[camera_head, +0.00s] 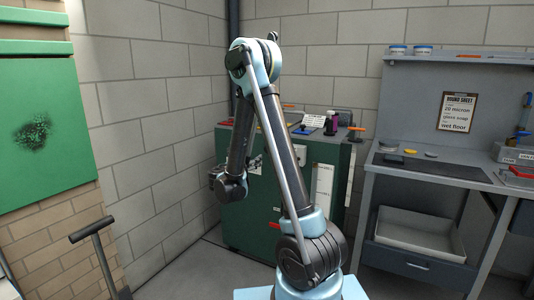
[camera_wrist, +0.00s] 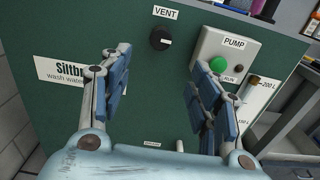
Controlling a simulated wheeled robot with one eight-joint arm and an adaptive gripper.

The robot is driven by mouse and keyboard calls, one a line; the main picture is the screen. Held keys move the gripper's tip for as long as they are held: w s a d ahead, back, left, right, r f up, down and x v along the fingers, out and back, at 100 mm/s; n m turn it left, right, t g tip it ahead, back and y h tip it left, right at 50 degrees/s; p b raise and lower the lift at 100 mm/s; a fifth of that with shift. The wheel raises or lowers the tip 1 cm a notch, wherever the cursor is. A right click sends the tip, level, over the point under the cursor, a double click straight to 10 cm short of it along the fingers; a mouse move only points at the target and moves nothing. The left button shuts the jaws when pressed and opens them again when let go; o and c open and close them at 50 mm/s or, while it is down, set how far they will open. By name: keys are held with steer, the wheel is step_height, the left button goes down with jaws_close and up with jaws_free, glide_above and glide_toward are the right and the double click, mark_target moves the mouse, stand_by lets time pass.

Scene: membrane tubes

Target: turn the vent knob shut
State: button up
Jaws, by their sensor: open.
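The vent knob (camera_wrist: 160,38) is a round black knob on the dark green cabinet face (camera_wrist: 60,115), just below a white VENT label. A short light mark shows on its face. My gripper (camera_wrist: 162,72) is open and empty in the wrist view, with its two blue-padded fingers apart. The knob appears above and between the fingertips, apart from them. In the head view the green cabinet (camera_head: 250,225) stands in the corner behind my arm, and my gripper is small and dark at the cabinet's left side. The knob cannot be made out there.
A grey PUMP box (camera_wrist: 225,62) with a green button is right of the knob, near the right finger. A gauge strip (camera_wrist: 262,95) is farther right. Bottles and tools sit on the cabinet top. A grey workbench (camera_head: 440,175) stands right; a T-handle (camera_head: 92,230) is at left.

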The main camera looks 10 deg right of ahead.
steer(key=x, duration=1.6)
steer(key=shift+w+d, duration=0.15)
steer(key=shift+w, duration=0.05)
steer(key=c, duration=1.1)
